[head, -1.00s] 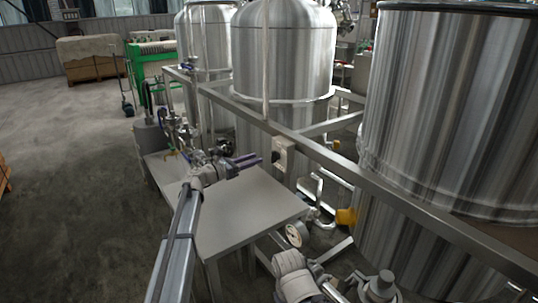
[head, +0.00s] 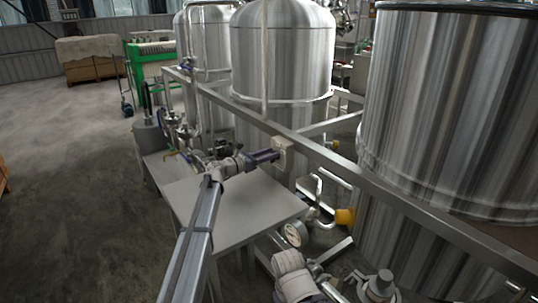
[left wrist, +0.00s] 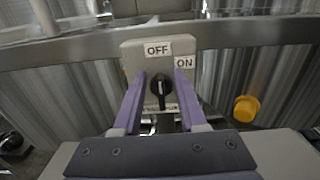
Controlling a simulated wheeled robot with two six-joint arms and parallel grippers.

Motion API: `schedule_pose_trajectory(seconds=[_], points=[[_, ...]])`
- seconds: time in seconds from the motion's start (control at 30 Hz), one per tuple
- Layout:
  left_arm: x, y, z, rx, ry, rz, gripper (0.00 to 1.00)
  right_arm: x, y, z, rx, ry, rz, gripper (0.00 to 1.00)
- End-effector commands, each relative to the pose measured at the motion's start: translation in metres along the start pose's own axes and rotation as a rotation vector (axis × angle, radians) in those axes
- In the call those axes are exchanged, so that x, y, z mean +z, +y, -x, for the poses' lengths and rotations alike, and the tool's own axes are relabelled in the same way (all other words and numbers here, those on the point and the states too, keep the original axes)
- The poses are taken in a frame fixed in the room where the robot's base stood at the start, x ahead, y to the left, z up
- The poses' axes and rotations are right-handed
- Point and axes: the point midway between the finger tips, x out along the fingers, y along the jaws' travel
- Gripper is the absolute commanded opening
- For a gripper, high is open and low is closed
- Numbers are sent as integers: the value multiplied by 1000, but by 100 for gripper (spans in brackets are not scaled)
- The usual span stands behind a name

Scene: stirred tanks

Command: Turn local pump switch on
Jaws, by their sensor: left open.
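The pump switch is a pale box (head: 284,152) on the steel frame rail in the head view. In the left wrist view its box (left wrist: 133,58) carries an OFF label (left wrist: 158,48) at the top and an ON label (left wrist: 184,63) to the upper right. Its black knob (left wrist: 161,86) stands roughly upright, its light mark towards OFF. My left gripper (head: 274,156) is open in front of the box. In the left wrist view its purple fingers (left wrist: 162,102) lie left and right of the knob, with gaps visible. My right gripper is not seen.
The steel rail (head: 335,161) runs diagonally past the large tanks (head: 282,50). A grey table (head: 235,212) lies below my left arm. A gauge (head: 295,234) and a yellow part (head: 345,217) are low to the right. Open floor lies at left.

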Motion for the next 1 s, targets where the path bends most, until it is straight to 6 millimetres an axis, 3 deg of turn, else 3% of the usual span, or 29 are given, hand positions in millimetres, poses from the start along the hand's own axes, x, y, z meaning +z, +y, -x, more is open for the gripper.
schedule_pose_trajectory(seconds=[0.1,0.47,1.0], points=[[0,0,0,0,0,0,39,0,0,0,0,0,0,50],[0,0,1,0,1,0,0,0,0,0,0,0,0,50],[-1,-2,1,-2,4,-10,0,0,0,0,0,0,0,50]])
